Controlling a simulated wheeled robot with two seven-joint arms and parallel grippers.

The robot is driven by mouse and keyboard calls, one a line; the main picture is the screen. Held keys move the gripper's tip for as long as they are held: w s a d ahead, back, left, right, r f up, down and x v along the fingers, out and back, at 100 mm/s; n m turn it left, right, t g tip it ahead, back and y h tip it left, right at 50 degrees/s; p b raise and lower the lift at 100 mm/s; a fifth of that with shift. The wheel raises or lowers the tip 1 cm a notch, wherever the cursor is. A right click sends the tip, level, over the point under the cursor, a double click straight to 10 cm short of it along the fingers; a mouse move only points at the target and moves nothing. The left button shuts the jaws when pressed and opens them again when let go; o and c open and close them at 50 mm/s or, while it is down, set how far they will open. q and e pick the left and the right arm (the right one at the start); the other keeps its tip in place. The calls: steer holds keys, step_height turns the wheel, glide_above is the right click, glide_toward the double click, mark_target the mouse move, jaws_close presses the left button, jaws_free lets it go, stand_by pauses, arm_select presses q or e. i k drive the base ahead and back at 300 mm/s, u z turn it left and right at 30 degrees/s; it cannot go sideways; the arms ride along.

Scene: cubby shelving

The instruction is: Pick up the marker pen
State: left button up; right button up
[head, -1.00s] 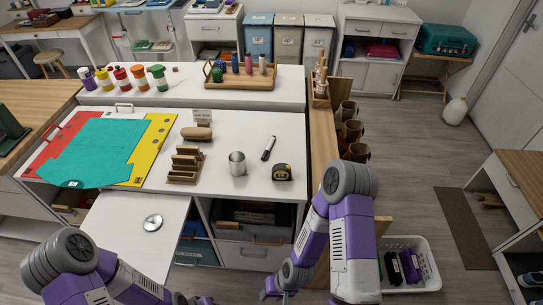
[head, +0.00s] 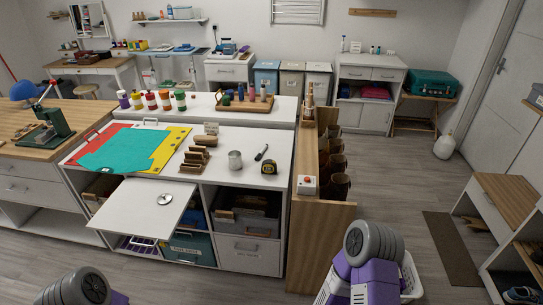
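The marker pen (head: 261,152) is a small dark stick lying on the white worktop (head: 225,175). It lies at a slant near the worktop's right side, between a metal cup (head: 235,160) and a yellow-black tape measure (head: 268,167), apart from both. Parts of my purple and grey arms show at the bottom left and bottom right, well short of the worktop. Both grippers are out of the picture, so their fingers are hidden.
A wooden holder (head: 195,158) and a teal sheet (head: 118,150) are left of the cup. A white flap (head: 145,207) juts out at the front left. A wooden side unit (head: 318,230) stands right of the worktop. Floor is open further right.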

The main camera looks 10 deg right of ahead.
mark_target(259, 155)
steer(key=z, duration=0.55)
steer(key=i, duration=0.55)
steer(key=z, duration=0.3)
